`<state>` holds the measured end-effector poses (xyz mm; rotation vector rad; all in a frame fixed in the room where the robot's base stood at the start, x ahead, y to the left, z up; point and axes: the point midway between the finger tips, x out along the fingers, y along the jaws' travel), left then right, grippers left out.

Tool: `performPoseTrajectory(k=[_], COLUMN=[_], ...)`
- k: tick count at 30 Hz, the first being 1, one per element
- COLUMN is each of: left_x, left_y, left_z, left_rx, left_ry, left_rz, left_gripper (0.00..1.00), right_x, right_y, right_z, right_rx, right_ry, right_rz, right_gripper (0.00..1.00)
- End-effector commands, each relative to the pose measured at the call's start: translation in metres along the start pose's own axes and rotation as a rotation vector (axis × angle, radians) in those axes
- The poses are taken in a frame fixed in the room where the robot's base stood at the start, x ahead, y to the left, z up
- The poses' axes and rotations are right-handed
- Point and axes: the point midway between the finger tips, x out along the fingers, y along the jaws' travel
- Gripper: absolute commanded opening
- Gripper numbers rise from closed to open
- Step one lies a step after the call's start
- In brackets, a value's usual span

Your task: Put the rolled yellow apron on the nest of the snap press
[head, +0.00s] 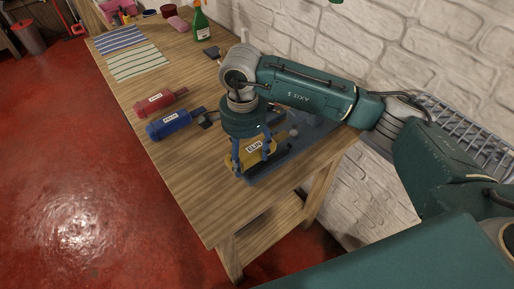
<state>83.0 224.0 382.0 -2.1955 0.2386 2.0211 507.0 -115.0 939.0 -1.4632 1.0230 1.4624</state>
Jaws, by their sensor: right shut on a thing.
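The rolled yellow apron (257,158), with a white name label, is at the front right of the wooden table. My right gripper (251,153) comes down from above and is shut on it, one blue finger at each side. A blue-grey base (300,153), which looks like the snap press, lies under and behind the roll. My arm and the roll hide much of it, including its nest. I cannot tell whether the roll touches the base or hangs just above it. My left gripper is not in view.
A blue roll (171,125) and a red roll (160,102), both labelled, lie left on the table (185,185). Striped cloths (137,61) and a green bottle (201,22) are farther back. A white brick wall borders the right side. The table's front left is clear.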

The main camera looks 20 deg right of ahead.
Motion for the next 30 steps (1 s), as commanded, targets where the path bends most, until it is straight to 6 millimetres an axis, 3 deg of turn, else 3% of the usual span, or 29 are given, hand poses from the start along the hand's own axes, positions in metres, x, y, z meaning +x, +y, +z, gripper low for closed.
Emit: performPoseTrajectory(k=[6, 10, 22, 23, 24, 25, 30], left_x=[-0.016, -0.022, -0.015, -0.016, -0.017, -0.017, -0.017], left_y=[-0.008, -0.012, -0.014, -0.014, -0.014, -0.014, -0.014], left_z=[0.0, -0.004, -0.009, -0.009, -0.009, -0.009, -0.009], left_rx=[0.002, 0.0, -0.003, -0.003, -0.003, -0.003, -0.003], left_ry=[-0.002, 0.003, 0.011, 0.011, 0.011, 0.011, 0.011], left_rz=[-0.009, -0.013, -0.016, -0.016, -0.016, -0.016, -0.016], left_gripper=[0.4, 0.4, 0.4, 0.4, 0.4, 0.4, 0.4], right_x=[-0.003, 0.012, 0.019, 0.018, 0.017, 0.017, 0.017], right_y=[0.001, 0.001, 0.0, 0.0, 0.0, 0.0, 0.0], right_z=[-0.04, -0.036, -0.036, -0.036, -0.036, -0.036, -0.036], right_rx=[0.006, 0.002, 0.002, 0.002, 0.002, 0.002, 0.002], right_ry=[0.001, 0.0, 0.001, 0.001, 0.001, 0.001, 0.001], right_rz=[0.002, 0.002, -0.001, 0.0, 0.0, 0.0, 0.0], right_gripper=[0.35, 0.35, 0.35, 0.69, 0.77, 0.83, 0.84])
